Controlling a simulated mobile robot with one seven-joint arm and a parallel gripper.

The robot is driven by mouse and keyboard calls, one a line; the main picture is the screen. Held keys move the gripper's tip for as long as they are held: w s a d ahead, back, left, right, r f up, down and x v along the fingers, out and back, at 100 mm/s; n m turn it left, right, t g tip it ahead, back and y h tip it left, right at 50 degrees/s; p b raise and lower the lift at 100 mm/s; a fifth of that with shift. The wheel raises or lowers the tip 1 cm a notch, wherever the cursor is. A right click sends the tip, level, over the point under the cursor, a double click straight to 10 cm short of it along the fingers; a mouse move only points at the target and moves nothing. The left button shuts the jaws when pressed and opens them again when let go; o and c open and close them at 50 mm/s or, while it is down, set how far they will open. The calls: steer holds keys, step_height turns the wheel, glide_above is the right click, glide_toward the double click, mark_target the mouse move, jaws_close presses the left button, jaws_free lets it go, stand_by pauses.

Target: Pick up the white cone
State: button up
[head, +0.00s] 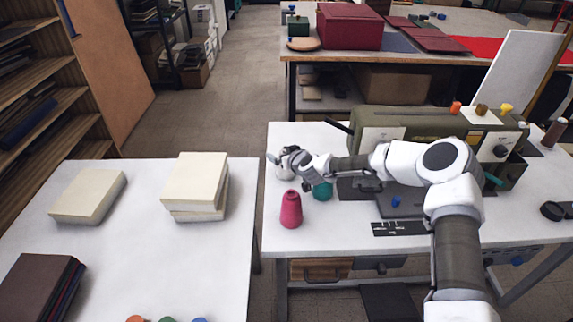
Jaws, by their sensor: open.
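The white cone (286,172) stands near the left edge of the right-hand white table. My gripper (279,157) is at the cone's upper part, with its jaws open. The gripper hides the cone's top, and I cannot tell whether the fingers touch it. A pink-red cone (291,210) stands in front of the white one, nearer to me. A teal cone (322,191) stands to the right, partly hidden under my wrist.
A large olive-green machine (420,125) fills the back of the right-hand table (330,233). Small coloured spools (480,109) sit on top of it. A gap separates this table from the left table (140,225), which holds cream blocks (193,182).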

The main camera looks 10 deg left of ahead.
steer(key=c, duration=1.5)
